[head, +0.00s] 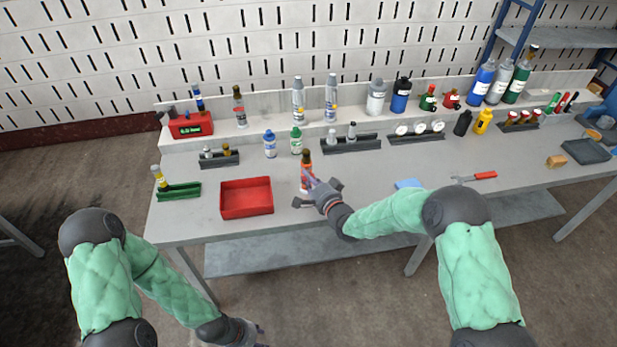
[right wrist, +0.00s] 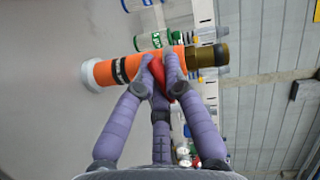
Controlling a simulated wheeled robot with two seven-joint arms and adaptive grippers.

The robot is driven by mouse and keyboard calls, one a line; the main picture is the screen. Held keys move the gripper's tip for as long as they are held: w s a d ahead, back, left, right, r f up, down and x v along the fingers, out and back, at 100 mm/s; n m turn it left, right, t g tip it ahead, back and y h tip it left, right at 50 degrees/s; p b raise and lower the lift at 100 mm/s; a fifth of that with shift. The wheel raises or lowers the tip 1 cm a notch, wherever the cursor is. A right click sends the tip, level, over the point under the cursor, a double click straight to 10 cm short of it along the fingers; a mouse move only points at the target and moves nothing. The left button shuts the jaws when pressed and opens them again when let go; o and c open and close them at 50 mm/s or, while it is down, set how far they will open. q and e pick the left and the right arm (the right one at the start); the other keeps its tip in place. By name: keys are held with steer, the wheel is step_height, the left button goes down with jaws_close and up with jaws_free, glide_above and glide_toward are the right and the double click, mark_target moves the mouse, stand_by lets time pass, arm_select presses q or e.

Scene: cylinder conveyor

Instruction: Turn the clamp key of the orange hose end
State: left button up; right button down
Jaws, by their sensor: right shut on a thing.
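The orange hose end (head: 306,170) stands upright on the table, right of the red tray. In the right wrist view the orange hose end (right wrist: 119,70) has a brass-coloured tip, a dark label band and a white foot. A red clamp key (right wrist: 157,69) sticks out from its side. My right gripper (head: 313,183) is at the hose end's front right side. In the right wrist view its purple fingers (right wrist: 163,73) are closed around the red key, which they partly hide. My left gripper (head: 248,333) hangs low at the bottom edge, away from the table; its fingers are unclear.
A red tray (head: 246,212) lies to the left, with a green rack (head: 178,191) beyond it. Blue and green bottles (head: 296,141) stand behind the hose end. A blue block (head: 407,184) and a red-handled wrench (head: 474,177) lie to the right.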

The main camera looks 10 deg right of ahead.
steer(key=n+g+h+p, duration=0.1)
steer(key=n, duration=0.3)
steer(key=shift+h, duration=0.4)
steer(key=shift+r+n+g+h+p, duration=0.15)
steer(key=shift+n+g+h+p, duration=0.25)
steer(key=shift+n+h+p, duration=0.55)
steer(key=n+h+p, duration=0.1)
steer(key=n+p, duration=0.1)
steer(key=n+h+p, duration=0.1)
steer(key=n, duration=0.1)
steer(key=shift+s+g+p, duration=0.1)
steer(key=shift+g+p, duration=0.2)
steer(key=shift+p, duration=0.05)
steer(key=n+h+p, duration=0.2)
steer(key=n+p, duration=0.1)
steer(key=shift+r, duration=0.1)
steer(key=shift+n+h+p, duration=0.55)
steer(key=shift+n+h, duration=0.1)
steer(key=shift+n, duration=0.3)
steer(key=shift+n+h, duration=0.6)
steer(key=shift+n, duration=0.4)
steer(key=shift+n+t+h, duration=0.7)
steer(key=shift+n, duration=0.5)
steer(key=shift+n+h, duration=0.4)
steer(key=shift+n, duration=0.6)
steer(key=shift+t, duration=0.3)
